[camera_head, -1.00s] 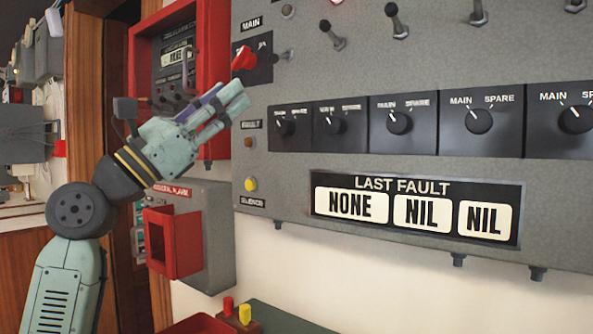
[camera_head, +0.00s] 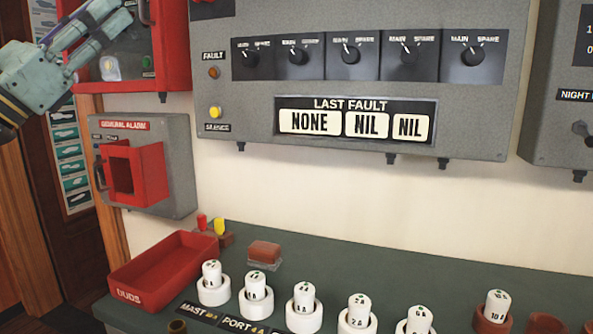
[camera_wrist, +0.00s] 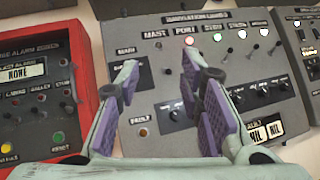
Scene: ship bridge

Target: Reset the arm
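My gripper (camera_head: 112,22) is at the upper left of the head view, partly cut off by the picture edge. It is in front of the wall panels, above the general alarm box (camera_head: 185,165). In the wrist view my gripper (camera_wrist: 158,75) has its two purple-padded fingers spread apart, with nothing between them. Beyond the fingers is the grey navigation lights panel (camera_wrist: 160,60); it also shows in the head view (camera_head: 330,20). I cannot tell the exact gap between the fingers and the panel.
A red-framed alarm panel (camera_wrist: 85,85) is left of the navigation panel. Below, a green counter (camera_head: 400,262) bears a red duds tray (camera_head: 165,268), a brown block (camera_head: 264,250) and several white fuses in round holders. The wall between panel and counter is bare.

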